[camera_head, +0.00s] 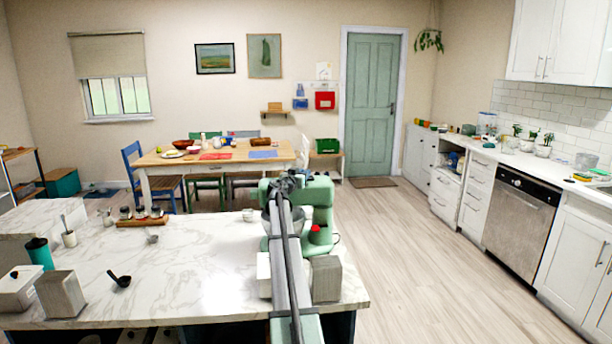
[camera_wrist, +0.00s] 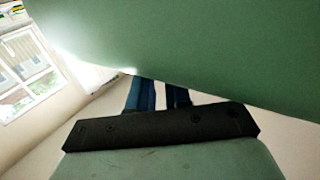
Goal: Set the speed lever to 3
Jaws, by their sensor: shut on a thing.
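My arm reaches forward across the view, and my gripper (camera_head: 286,182) is at the mixer's head. In the wrist view, the mixer's green head fills the upper right, and my gripper's fingers (camera_wrist: 158,95) reach up to its edge, close to it. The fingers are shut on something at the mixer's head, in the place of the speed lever. The lever itself and its setting are hidden.
A steel bowl (camera_head: 270,222) sits at the mixer, partly behind my arm. A grey box (camera_head: 326,279) stands in front of the mixer. The island's middle (camera_head: 205,270) is clear.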

